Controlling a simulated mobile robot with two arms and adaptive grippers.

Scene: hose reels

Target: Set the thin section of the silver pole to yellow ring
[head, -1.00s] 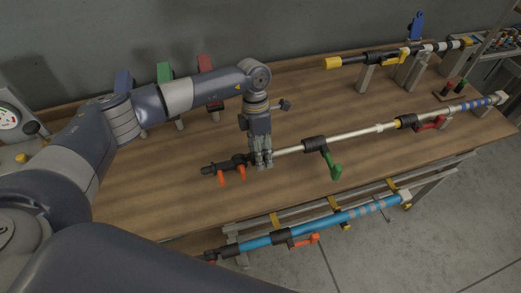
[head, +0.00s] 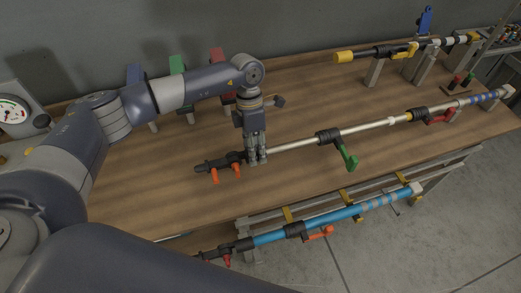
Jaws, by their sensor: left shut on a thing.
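The silver pole (head: 375,127) lies slanted along the table, with a black fitting with orange levers (head: 222,168) at its left end. Its left section runs from there into a black clamp with a green lever (head: 347,158), which hangs down. Farther right are a yellow band (head: 409,117), a black clamp with a red lever (head: 438,118), and blue bands (head: 485,98) near the right end. My left gripper (head: 257,160) points down and is shut on the silver pole just right of the black fitting. My right gripper is not in view.
A blue pole (head: 340,216) with orange levers sits on a rack at the table's front. A dark pole with a yellow end (head: 344,57) rests on stands at the back right. Blue, green and red holders (head: 178,66) stand behind my left arm.

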